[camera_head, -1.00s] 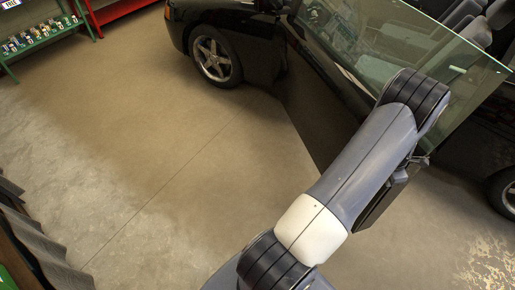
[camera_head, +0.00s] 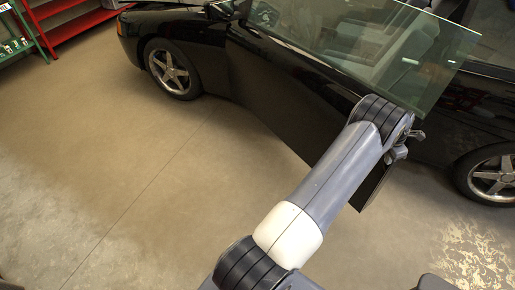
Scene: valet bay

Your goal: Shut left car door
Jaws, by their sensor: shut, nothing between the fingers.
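The black car's left door (camera_head: 290,95) stands open. It angles out from the body behind the front wheel, with its clear window glass (camera_head: 440,60) raised. My arm reaches up in front of the door and hides part of its rear lower end. My gripper (camera_head: 404,144) shows only in part at the arm's far end, beside the door's rear part. It looks shut and empty. I cannot tell whether it touches the door.
The car's front wheel (camera_head: 173,68) is at upper left and its rear wheel (camera_head: 492,175) at the right edge. A red shelf (camera_head: 75,28) and a green rack (camera_head: 22,40) stand at top left. The floor (camera_head: 110,165) left of my arm is clear.

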